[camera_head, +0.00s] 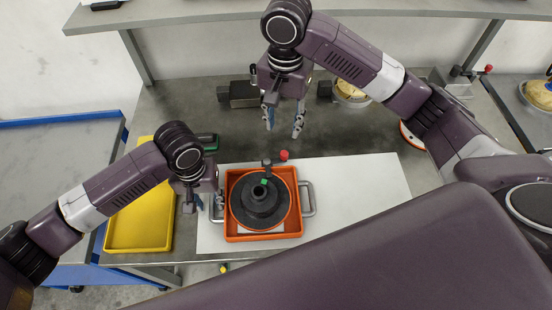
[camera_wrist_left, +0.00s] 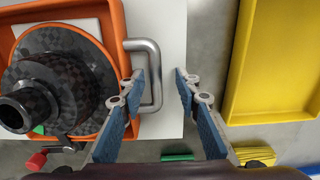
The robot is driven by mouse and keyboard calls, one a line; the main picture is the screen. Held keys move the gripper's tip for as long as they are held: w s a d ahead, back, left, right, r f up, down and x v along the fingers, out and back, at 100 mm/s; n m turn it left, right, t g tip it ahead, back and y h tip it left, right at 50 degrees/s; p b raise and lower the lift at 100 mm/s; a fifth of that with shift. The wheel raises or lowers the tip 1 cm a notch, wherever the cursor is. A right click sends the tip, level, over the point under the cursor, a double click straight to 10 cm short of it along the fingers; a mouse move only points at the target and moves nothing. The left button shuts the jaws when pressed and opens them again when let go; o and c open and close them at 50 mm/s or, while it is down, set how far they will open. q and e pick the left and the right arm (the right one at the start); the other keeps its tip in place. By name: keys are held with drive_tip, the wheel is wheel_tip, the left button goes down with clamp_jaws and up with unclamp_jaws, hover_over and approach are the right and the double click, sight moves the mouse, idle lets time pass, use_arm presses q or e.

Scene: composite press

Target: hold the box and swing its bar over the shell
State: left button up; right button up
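The orange box (camera_head: 234,232) holds a dark checkered shell (camera_head: 262,205) with a raised round neck. A metal handle (camera_head: 309,198) sticks out on each of its sides. A short dark bar (camera_head: 267,164) with a red knob (camera_head: 283,155) sits at the box's back edge, beside the shell. My left gripper (camera_head: 205,203) is at the left handle. In the left wrist view, its open fingers (camera_wrist_left: 160,90) stand on either side of that handle (camera_wrist_left: 154,75), with a gap visible. My right gripper (camera_head: 284,122) is open and empty, behind the box.
The box rests on a white sheet (camera_head: 355,190) on a grey table (camera_head: 180,105). A yellow tray (camera_head: 140,225) lies left, beyond my left gripper. A dark block (camera_head: 240,94) and a pale round part (camera_head: 351,92) are at the back. The sheet's right side is clear.

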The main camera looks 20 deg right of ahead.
use_arm(q)
wheel_tip(320, 180, up, 12)
idle(0.4)
